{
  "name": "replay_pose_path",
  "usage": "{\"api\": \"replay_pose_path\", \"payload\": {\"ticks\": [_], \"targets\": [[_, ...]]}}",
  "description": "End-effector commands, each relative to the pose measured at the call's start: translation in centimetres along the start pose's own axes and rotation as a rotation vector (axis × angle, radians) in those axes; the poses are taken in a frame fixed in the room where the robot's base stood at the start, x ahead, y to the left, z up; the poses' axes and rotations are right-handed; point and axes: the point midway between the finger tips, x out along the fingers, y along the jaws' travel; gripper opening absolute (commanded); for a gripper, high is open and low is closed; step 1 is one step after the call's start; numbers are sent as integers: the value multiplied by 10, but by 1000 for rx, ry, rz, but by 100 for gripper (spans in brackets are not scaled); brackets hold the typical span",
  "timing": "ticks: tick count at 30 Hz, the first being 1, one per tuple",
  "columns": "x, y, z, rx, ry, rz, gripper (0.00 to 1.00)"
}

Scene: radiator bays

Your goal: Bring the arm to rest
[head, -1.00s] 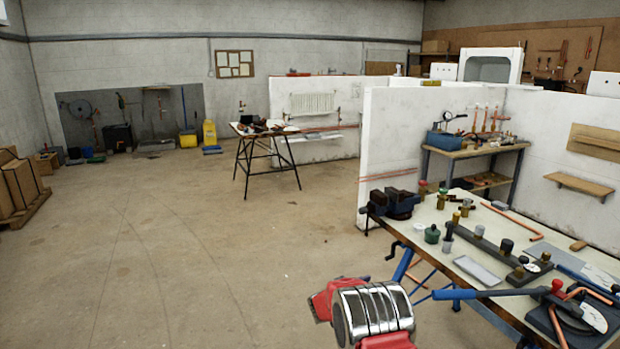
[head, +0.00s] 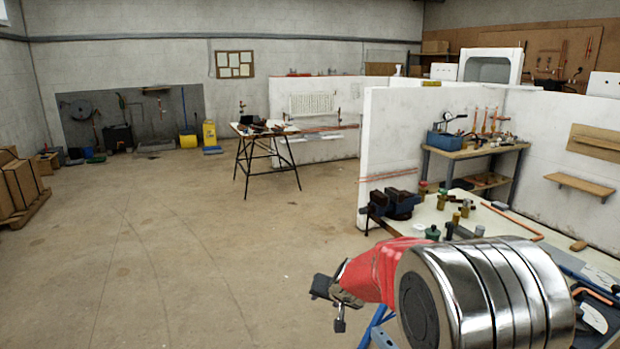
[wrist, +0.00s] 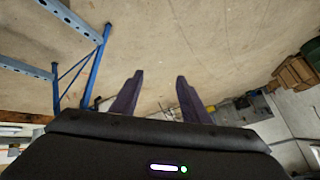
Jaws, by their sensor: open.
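My gripper (head: 330,305) shows at the lower middle of the head view, at the end of my red and chrome arm. It points left, over open floor, in front of the bench's left side. In the wrist view my gripper (wrist: 154,97) has its two dark fingers spread apart with nothing between them. The arm hides much of the near part of the bench in the head view.
Blue bench legs (wrist: 80,65) show close by in the wrist view. White partition walls (head: 390,140) stand behind. The floor (head: 150,250) at left is clear.

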Motion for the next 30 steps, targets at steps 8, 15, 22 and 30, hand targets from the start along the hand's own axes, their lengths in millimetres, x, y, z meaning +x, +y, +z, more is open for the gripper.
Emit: {"api": "replay_pose_path", "payload": {"ticks": [8,15,22,30], "targets": [[-77,5,52,-65,-170,-8,42],[-142,22,96,-116,-292,23,42],[-201,44,135,-162,-375,70,42],[-262,73,173,-212,-428,136,42]]}}
